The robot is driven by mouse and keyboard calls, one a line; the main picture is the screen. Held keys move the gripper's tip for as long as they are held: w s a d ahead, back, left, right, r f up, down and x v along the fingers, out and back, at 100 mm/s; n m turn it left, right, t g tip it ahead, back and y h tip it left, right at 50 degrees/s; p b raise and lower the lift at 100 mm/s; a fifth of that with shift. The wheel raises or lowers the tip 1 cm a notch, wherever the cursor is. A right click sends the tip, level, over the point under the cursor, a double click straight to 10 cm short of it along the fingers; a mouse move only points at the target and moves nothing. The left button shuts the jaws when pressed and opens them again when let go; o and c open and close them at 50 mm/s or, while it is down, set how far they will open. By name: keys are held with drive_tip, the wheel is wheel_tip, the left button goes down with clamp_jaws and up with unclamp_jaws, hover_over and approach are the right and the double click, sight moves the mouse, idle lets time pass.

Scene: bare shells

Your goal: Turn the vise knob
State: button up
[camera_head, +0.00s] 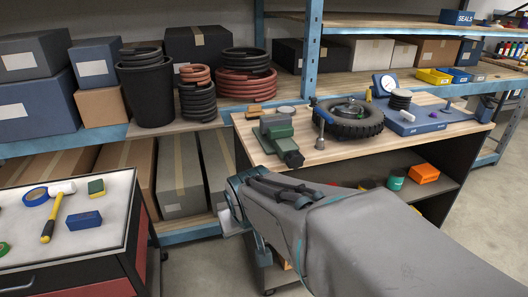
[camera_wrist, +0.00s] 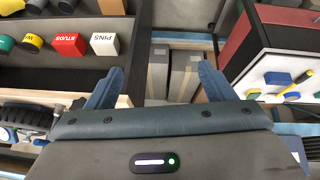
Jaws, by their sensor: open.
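The green vise (camera_head: 278,133) stands near the left front corner of the wooden workbench (camera_head: 350,152) in the head view. Its dark front end points toward the bench's front edge. My gripper (camera_head: 230,207) is in front of and below the vise, left of the bench's front left corner, and apart from the vise. In the wrist view my gripper (camera_wrist: 160,84) has its two blue fingers spread wide with nothing between them. I cannot make out the vise in the wrist view.
Left is a tool cart (camera_head: 105,208) with a hammer (camera_head: 52,217). Behind are shelves with hoses (camera_head: 246,78) and boxes. My arm crosses before the bench; floor shows at lower right.

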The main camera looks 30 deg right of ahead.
drive_tip(key=w+d+f+m+t+h+b, duration=0.1)
drive_tip(key=w+d+f+t+h+b, duration=0.2)
drive_tip(key=d, duration=0.5)
drive_tip(key=w+d+t+h+b, duration=0.1)
drive_tip(key=w+d+t, duration=0.3)
drive_tip(key=d, duration=0.5)
drive_tip(key=t+y+b, duration=0.2)
drive_tip(key=t+b, duration=0.2)
drive_tip(key=t, duration=0.1)
approach(297, 161)
drive_tip(key=x, duration=0.9)
drive_tip(key=shift+w, duration=0.35)
drive_tip(key=c, duration=1)
